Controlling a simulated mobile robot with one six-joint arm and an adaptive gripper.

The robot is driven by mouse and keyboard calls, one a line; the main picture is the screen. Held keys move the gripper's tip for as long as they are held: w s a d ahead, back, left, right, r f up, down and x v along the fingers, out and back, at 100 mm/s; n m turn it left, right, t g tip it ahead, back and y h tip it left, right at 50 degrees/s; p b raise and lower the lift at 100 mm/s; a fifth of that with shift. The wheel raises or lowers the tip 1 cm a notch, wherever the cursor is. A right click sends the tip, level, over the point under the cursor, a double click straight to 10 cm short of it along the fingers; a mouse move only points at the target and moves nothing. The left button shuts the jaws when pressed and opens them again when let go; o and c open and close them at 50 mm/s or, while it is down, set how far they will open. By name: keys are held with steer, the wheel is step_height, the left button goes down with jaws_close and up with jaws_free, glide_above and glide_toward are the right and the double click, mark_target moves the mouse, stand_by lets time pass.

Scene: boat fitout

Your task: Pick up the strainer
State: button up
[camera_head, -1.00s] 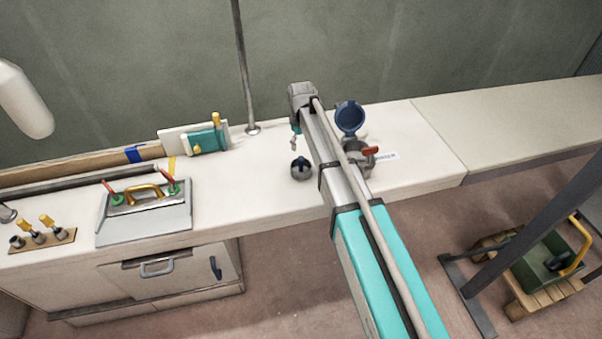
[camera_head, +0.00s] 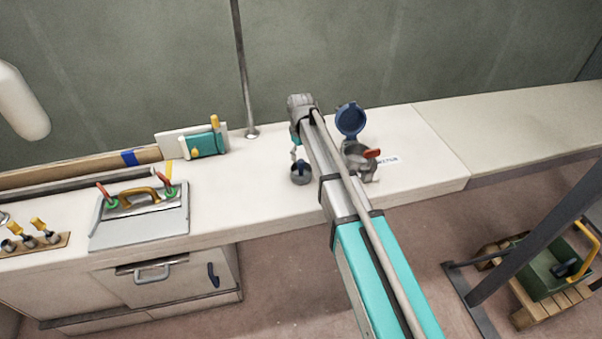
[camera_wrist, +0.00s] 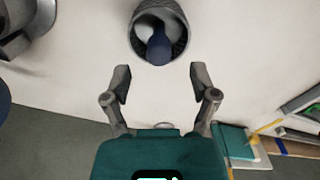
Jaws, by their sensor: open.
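The strainer (camera_head: 301,176) is a small round dark-grey mesh basket with a blue knob handle. It stands upright on the white counter, left of my arm. In the wrist view the strainer (camera_wrist: 178,38) is at the top centre, with its blue handle pointing toward my gripper. My gripper (camera_wrist: 159,73) is open and empty, its two fingers spread to either side just short of the handle. In the head view my arm hides most of the gripper, and only a small part shows just above the strainer.
A grey housing (camera_head: 358,160) with a raised blue lid (camera_head: 350,119) and a red handle (camera_head: 372,153) stands right of my arm. The counter (camera_head: 255,180) around the strainer is clear.

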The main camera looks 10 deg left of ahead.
mark_target(301, 160)
steer(key=shift+f, duration=0.1)
steer(key=shift+w+f+b, duration=0.2)
steer(key=shift+f+b, duration=2.3)
steer(key=shift+b, duration=0.1)
jaws_close()
